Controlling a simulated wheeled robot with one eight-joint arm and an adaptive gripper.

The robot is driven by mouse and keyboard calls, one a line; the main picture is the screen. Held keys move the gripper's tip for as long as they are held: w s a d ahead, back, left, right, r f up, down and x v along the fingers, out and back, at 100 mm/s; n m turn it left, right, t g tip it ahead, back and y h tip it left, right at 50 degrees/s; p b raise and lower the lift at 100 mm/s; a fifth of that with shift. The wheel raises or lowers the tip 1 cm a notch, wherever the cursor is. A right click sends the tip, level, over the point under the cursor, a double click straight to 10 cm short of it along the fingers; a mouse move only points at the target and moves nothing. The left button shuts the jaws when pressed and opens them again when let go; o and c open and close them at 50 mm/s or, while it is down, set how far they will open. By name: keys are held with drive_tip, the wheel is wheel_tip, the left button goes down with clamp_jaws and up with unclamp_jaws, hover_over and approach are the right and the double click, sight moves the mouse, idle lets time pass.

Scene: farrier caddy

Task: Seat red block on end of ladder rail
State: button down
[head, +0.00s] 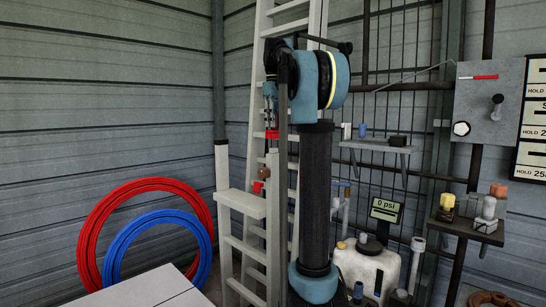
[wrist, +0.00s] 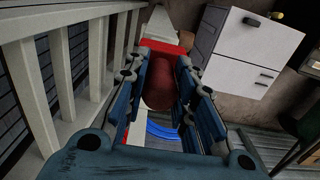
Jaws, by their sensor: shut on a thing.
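The red block (head: 272,134) shows as a small red piece below my gripper (head: 270,112) in the head view. In the wrist view my gripper (wrist: 161,98) is shut on a rounded dark red part, with the bright red face of the block (wrist: 165,48) just beyond it. A pale ladder rail (head: 272,200) stands below the block in the head view, its upper end close beneath it. In the wrist view a pale rail piece (wrist: 167,20) shows past the block. I cannot tell whether block and rail end touch.
The tall ladder (head: 262,60) leans behind my arm. Another rail (head: 222,165) stands left, and a brown ball (head: 264,173) sits near the rail. Red (head: 85,235) and blue (head: 112,255) hoses lean at the wall. A shelf (head: 375,146) and tank (head: 365,268) stand right.

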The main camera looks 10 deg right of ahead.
sight(274, 134)
drive_tip(key=shift+f, duration=0.25)
drive_tip(key=shift+f, duration=1.3)
drive_tip(key=shift+f, duration=1.5)
idle(1.7)
drive_tip(key=c, duration=1.2)
unclamp_jaws()
drive_tip(key=shift+c, duration=0.2)
drive_tip(key=shift+r, duration=0.1)
wheel_tip(274, 134, up, 12)
drive_tip(key=shift+w+f, duration=0.1)
drive_tip(key=shift+f, duration=0.05)
